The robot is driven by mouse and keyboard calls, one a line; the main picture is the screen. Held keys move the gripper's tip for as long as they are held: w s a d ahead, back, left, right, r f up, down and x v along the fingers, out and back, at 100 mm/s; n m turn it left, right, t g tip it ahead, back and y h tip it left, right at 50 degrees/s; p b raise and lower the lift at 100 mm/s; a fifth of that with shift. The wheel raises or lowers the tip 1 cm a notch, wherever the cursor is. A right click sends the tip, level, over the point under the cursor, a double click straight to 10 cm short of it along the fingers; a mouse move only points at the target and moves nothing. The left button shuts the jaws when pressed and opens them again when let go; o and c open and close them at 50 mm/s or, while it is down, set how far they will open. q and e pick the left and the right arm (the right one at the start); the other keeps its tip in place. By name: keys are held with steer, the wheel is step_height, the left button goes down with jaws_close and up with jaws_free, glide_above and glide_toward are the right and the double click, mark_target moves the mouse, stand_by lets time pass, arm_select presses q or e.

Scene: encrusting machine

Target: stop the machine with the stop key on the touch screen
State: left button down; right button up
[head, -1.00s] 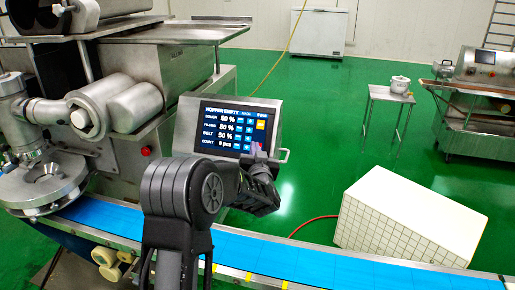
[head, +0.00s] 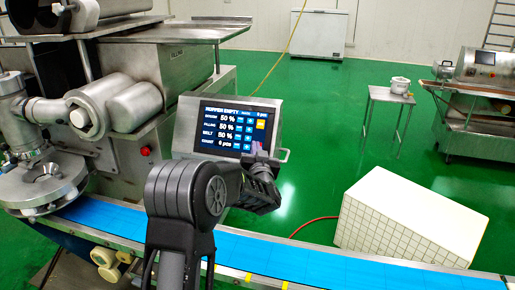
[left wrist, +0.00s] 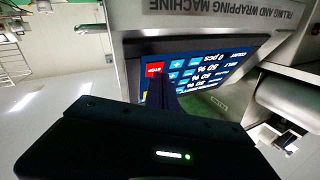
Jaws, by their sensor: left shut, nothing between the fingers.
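The touch screen (head: 222,122) is lit on a grey metal housing beside the machine. It reads "HOPPER EMPTY" above several 50 % rows with blue keys, and a yellow key (head: 261,124) is at its right. The red stop key (left wrist: 154,70) shows in the left wrist view, where the screen appears upside down. My left gripper (head: 258,157) is shut and empty at the screen's lower right corner. In the left wrist view its dark fingers (left wrist: 161,86) reach to the edge of the stop key. I cannot tell whether they touch it. My right gripper is not in view.
The blue conveyor belt (head: 280,258) runs below my left arm. The encrusting machine stands at left, with a round red button (head: 145,150) on its side. A white block (head: 410,218), a small metal table (head: 391,96) and another machine stand at right.

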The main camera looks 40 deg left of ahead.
arm_select(q)
steer(key=shift+w, duration=0.1)
stand_by(0.5)
steer(key=shift+s+d+r, duration=0.2)
steer(key=shift+s+r, duration=0.1)
steer(key=shift+s, duration=0.3)
steer(key=shift+s+r, duration=0.1)
steer(key=s+r+p, duration=0.1)
steer(key=s, duration=0.1)
steer(key=s+d+r, duration=0.1)
steer(key=s, duration=0.1)
steer(key=shift+d+r+p, duration=0.2)
steer(key=shift+p, duration=0.15)
steer(key=shift+w, duration=0.1)
stand_by(0.6)
